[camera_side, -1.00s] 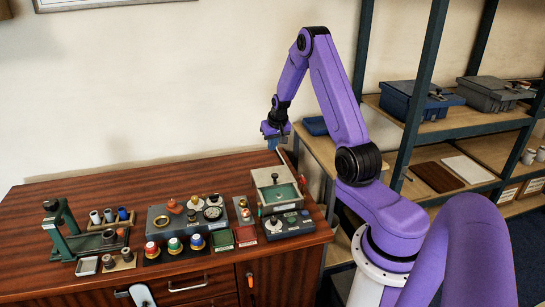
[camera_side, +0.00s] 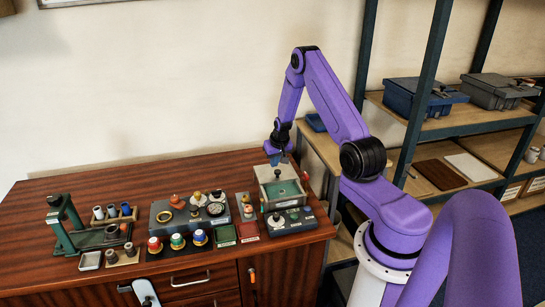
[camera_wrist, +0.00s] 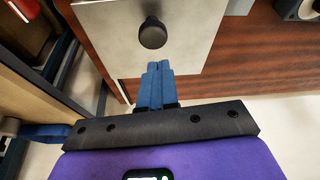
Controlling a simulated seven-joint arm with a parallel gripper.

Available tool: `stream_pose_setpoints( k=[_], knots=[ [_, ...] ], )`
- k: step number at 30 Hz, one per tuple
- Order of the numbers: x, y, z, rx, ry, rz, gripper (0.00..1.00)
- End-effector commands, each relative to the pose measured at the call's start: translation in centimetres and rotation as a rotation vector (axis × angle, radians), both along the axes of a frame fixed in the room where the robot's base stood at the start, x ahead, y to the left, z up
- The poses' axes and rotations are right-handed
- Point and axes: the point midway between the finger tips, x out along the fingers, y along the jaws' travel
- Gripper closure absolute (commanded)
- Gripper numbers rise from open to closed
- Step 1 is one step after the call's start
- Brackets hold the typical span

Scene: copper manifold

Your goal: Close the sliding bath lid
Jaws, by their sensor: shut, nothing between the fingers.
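The bath is a pale box (camera_side: 267,200) at the right end of the bench in the side view. Its green inside (camera_side: 284,190) shows at the front. The sliding lid (camera_side: 264,174) is a grey plate over the back part of the box, with a small knob (camera_side: 278,172). In the wrist view the lid (camera_wrist: 110,25) is a flat grey plate with a round black knob (camera_wrist: 152,33). My gripper (camera_side: 283,158) is just behind the lid. In the wrist view its blue fingers (camera_wrist: 158,66) are shut and empty, close to the knob on the lid's back-edge side. Contact cannot be told.
A control panel with buttons (camera_side: 290,221) stands in front of the bath. Left of it are red and green pads (camera_side: 248,230), a grey box with knobs (camera_side: 165,217) and a green stand (camera_side: 70,238). Shelving (camera_side: 445,125) stands right. The bench's back strip is clear.

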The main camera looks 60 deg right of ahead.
Motion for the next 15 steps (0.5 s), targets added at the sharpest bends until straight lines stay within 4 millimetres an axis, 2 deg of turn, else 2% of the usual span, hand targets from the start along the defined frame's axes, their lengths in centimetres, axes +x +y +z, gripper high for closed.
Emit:
stream_pose_setpoints(
  k=[6, 15],
  knots=[
    [-0.95, 0.64, -0.14, 0.0, 0.0, -0.001, 1.0],
    [-1.05, 0.74, -0.17, 0.0, -0.001, -0.001, 1.0]
  ],
)
